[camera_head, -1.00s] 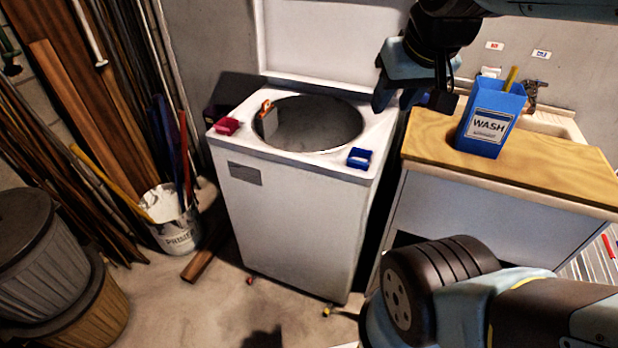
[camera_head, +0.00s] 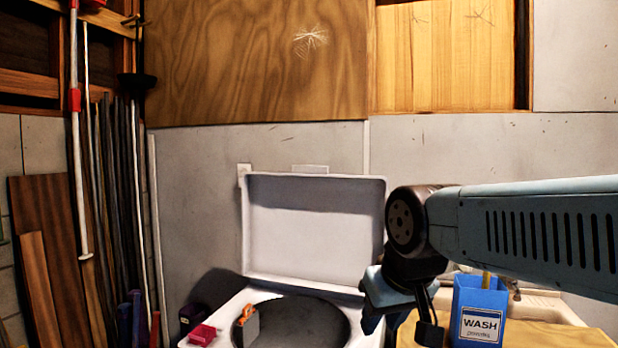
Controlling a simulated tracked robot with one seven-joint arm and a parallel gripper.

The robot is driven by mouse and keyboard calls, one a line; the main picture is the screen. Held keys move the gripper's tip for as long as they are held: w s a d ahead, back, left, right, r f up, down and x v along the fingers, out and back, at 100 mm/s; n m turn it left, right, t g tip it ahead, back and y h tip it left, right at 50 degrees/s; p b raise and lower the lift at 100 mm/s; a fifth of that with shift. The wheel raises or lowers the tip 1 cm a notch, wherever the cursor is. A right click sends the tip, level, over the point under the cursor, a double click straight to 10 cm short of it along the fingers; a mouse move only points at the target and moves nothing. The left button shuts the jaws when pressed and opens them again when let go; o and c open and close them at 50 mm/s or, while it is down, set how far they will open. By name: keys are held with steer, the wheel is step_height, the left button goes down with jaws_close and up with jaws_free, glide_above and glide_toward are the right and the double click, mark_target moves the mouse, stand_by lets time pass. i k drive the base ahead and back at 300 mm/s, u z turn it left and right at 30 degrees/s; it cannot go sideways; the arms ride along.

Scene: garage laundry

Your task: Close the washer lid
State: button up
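The white washer (camera_head: 262,293) stands at the bottom middle of the head view, its round dark opening (camera_head: 300,322) uncovered. Its white lid (camera_head: 312,228) stands upright at the back, against the grey wall. My gripper (camera_head: 398,322) hangs at the washer's right side, in front of the lid's right edge in the picture. I cannot tell whether it touches anything. Its fingers point down and look apart, with nothing seen between them. The washer's front and the lower tub are out of the picture.
A red object (camera_head: 203,334) and an orange-and-grey object (camera_head: 247,325) sit at the opening's left side. A blue WASH box (camera_head: 480,310) stands on the wooden counter (camera_head: 545,336) at right. Planks and poles lean at left.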

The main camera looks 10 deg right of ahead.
mark_target(312, 227)
steer(key=u, duration=1.3)
steer(key=i, duration=0.1)
steer(key=z, duration=3.05)
steer(key=k, duration=0.95)
steer(key=u, duration=0.95)
steer(key=i, duration=0.95)
steer(key=u, duration=0.05)
